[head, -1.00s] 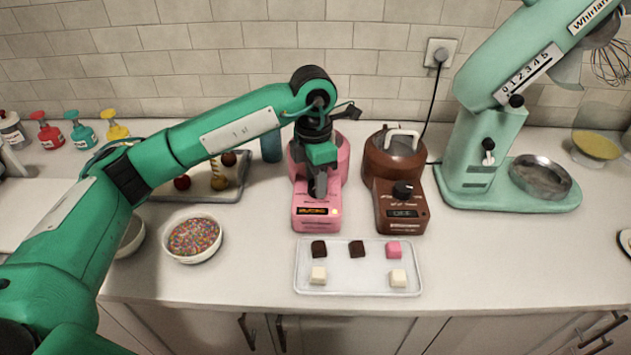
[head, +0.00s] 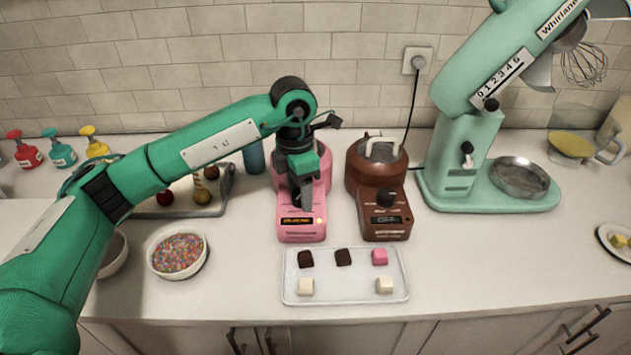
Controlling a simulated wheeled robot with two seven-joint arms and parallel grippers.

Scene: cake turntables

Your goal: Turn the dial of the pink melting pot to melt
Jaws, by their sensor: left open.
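The pink melting pot (head: 302,232) stands on the counter left of centre. Its small display shows orange text too blurred to read, and a small light glows beside it. My left gripper (head: 301,203) points down over the front top of this pot, where its dial would sit. The fingers and wrist hide the dial, so I cannot tell its setting or whether the fingers touch it. The gripper is open. My right gripper is not in view.
A brown melting pot (head: 384,228) with a black dial stands close on the right. In front lies a white tray (head: 344,290) with several small cubes. A sprinkle bowl (head: 176,272) sits front left. A green stand mixer (head: 462,160) stands at the right.

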